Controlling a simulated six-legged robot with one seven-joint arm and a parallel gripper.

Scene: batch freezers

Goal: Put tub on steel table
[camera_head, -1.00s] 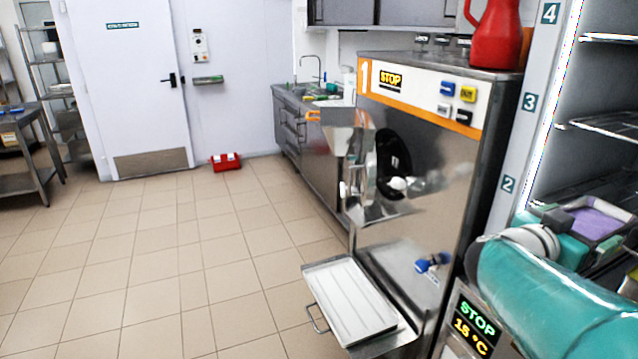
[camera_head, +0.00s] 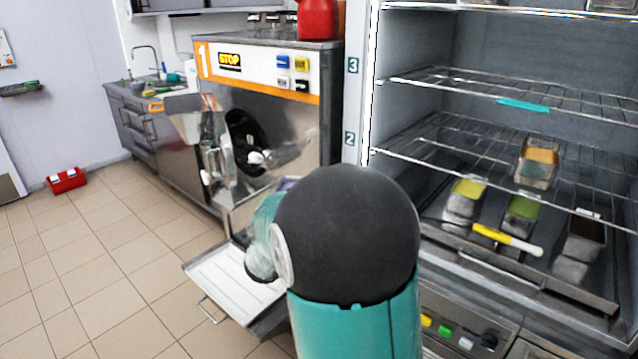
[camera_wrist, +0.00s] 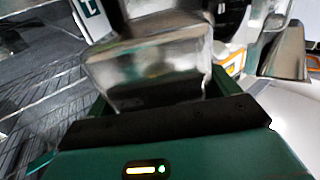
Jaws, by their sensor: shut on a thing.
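The tub (camera_wrist: 150,65) is a shiny metal container that fills the upper middle of the wrist view. My gripper (camera_wrist: 158,92) is shut on it, with dark green jaw parts on either side of its lower end. In the head view my arm's dark round joint and teal link hide the gripper and most of the tub. A small purple patch (camera_head: 288,184), likely the tub's contents, shows just left of the joint, in front of the batch freezer. The steel table is not in view now.
The batch freezer (camera_head: 262,118) stands behind my arm, with a white tray (camera_head: 225,285) jutting low at its front. An open cabinet with wire shelves (camera_head: 500,160) and several filled tubs is at right. A red toolbox (camera_head: 66,180) lies on the otherwise open floor at left.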

